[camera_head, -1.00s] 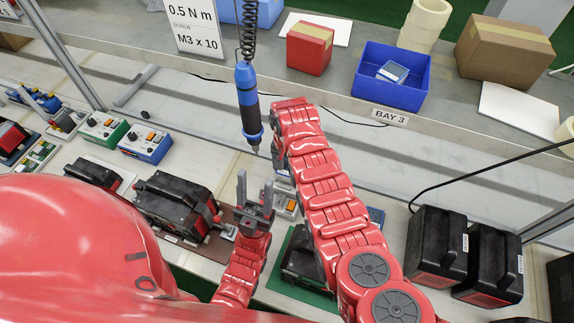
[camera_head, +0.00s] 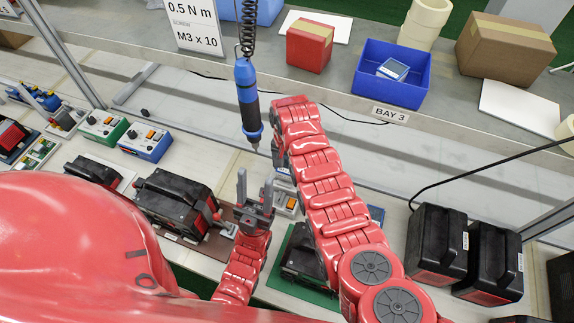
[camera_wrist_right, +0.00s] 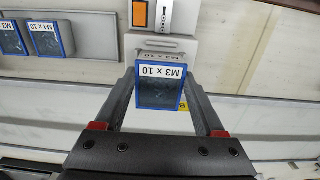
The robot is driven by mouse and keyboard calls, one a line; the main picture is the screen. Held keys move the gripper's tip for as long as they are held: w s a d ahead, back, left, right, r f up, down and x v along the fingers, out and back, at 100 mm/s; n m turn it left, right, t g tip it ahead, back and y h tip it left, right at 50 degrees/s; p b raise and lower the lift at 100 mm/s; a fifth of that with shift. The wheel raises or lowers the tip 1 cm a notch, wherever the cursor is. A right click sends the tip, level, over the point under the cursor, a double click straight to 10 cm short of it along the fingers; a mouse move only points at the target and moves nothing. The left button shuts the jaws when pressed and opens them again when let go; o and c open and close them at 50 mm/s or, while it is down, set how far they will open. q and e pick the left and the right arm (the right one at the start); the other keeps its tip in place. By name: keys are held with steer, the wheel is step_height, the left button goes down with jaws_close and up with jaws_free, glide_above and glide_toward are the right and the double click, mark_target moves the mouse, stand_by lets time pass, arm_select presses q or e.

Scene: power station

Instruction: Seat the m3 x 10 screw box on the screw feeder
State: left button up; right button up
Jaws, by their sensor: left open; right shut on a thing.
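The M3 x 10 screw box (camera_wrist_right: 158,92), blue-rimmed with a dark top and white label, is between the fingers of my right gripper (camera_wrist_right: 159,100), which is shut on it. The pale grey screw feeder (camera_wrist_right: 160,45) with an orange panel lies just beyond the box in the wrist view. I cannot tell whether the box touches it or sits in it. In the head view the feeder (camera_head: 288,203) shows partly beside my right arm, which hides the right gripper and box. My left gripper (camera_head: 255,190) is open and empty, left of the feeder.
Two blue-rimmed boxes (camera_wrist_right: 45,38) lie at the upper left in the wrist view. A blue screwdriver (camera_head: 248,100) hangs above the bench. A black tool (camera_head: 176,203) stands left of my left gripper. Black cases (camera_head: 437,245) stand at the right.

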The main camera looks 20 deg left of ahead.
stand_by(0.6)
steer(key=shift+f+b, duration=0.45)
steer(key=shift+b, duration=0.05)
steer(key=shift+f+b, duration=0.5)
steer(key=shift+f, duration=0.15)
stand_by(0.7)
steer(key=o, duration=1.4)
steer(key=shift+r, duration=0.1)
steer(key=shift+r+p, duration=0.75)
steer(key=shift+r, duration=0.65)
steer(key=shift+r+p, duration=0.5)
steer(key=shift+r, duration=1.6)
